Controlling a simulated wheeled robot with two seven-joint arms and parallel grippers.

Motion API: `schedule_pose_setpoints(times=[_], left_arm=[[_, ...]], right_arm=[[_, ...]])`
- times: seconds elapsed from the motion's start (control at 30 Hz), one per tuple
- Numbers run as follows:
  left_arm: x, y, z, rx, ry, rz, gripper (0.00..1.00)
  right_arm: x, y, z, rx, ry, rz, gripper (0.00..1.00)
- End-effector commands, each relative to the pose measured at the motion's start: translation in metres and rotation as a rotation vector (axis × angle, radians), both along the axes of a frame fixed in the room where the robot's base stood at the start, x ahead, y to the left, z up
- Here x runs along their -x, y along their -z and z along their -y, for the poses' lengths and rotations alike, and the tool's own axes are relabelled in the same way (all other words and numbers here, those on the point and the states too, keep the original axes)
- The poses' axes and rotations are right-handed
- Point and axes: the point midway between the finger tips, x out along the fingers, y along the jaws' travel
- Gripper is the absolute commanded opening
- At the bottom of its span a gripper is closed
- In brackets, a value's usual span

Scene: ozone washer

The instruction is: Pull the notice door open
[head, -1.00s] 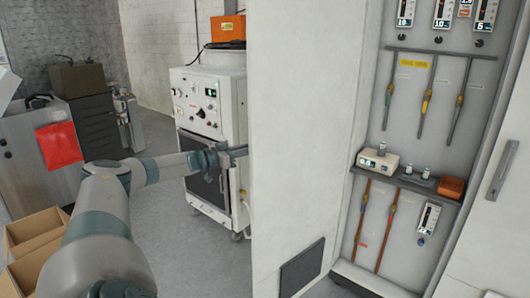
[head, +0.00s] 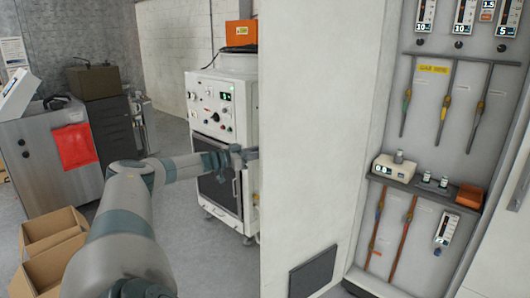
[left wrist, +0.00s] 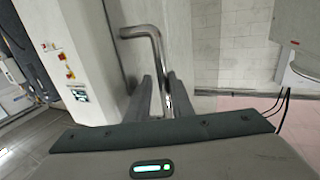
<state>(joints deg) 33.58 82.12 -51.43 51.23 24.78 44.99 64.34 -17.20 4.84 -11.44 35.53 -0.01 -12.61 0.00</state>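A tall white panel (head: 315,130) stands in the middle of the head view, with a dark vent near its foot. I see no notice on the side facing me, and its far side is hidden. My left gripper (head: 253,153) reaches to the panel's left edge. In the left wrist view a bent metal bar handle (left wrist: 158,50) runs down between the two dark fingers of my left gripper (left wrist: 162,98). The fingers lie close on both sides of the bar and look shut on it. My right gripper is not in view.
An open cabinet (head: 432,140) with gauges and hanging tubes is at the right, with a small shelf. A white machine (head: 212,120) stands behind my left gripper. Open cardboard boxes (head: 52,230) and a grey cabinet (head: 40,150) are at the left. Grey floor shows between them.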

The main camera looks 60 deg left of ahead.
Motion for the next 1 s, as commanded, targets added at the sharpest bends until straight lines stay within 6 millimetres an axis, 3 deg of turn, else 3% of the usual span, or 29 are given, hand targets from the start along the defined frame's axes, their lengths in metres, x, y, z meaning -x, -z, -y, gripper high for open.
schedule_pose_setpoints(times=[0.47, 0.67, 1.0], left_arm=[[0.012, 0.003, -0.002, -0.001, 0.001, -0.002, 0.19], [0.029, 0.004, -0.004, -0.003, 0.002, -0.005, 0.19], [0.077, 0.005, -0.01, -0.003, 0.003, -0.007, 0.19]], right_arm=[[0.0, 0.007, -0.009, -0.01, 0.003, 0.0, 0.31], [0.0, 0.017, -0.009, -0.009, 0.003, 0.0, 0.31], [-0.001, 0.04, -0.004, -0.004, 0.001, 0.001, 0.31]])
